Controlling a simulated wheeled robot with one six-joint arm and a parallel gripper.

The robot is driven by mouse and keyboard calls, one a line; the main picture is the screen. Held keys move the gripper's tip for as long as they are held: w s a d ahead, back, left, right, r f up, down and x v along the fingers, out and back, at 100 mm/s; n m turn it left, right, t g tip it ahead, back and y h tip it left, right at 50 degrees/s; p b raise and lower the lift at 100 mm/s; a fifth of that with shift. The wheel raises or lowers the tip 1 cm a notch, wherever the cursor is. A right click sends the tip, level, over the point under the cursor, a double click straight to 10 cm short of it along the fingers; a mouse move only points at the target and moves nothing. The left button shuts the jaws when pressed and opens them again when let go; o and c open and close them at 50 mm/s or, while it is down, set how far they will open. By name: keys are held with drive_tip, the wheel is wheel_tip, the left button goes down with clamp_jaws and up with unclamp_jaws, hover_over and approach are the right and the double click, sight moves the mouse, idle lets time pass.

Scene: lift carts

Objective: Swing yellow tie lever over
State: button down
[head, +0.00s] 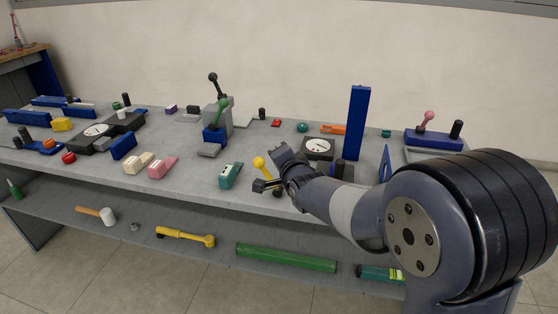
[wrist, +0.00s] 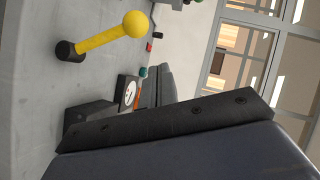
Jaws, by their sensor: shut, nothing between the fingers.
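The yellow tie lever (head: 260,163) stands near the front of the grey bench, its ball knob up and its rod leaning left. In the wrist view, the yellow lever (wrist: 101,38) is at the upper left, clear of my fingers, with its dark round base visible. My gripper (head: 262,185) is shut and empty, low beside the lever, its dark fingers close to the lever's lower part. In the wrist view, my gripper (wrist: 80,125) fills the lower part. The head view does not show clearly whether it touches the lever; the lever's base is mostly hidden there.
A dial gauge block (head: 318,148) and a tall blue post (head: 357,122) stand just right of my gripper. A teal block (head: 230,175) lies to the left. A green-knobbed lever fixture (head: 217,125) stands farther back. The lower shelf (head: 226,240) holds tools.

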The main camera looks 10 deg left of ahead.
drive_tip(key=a+r+v, duration=0.1)
drive_tip(key=v, duration=0.8)
drive_tip(key=shift+s, duration=0.2)
drive_tip(key=shift+w, duration=0.1)
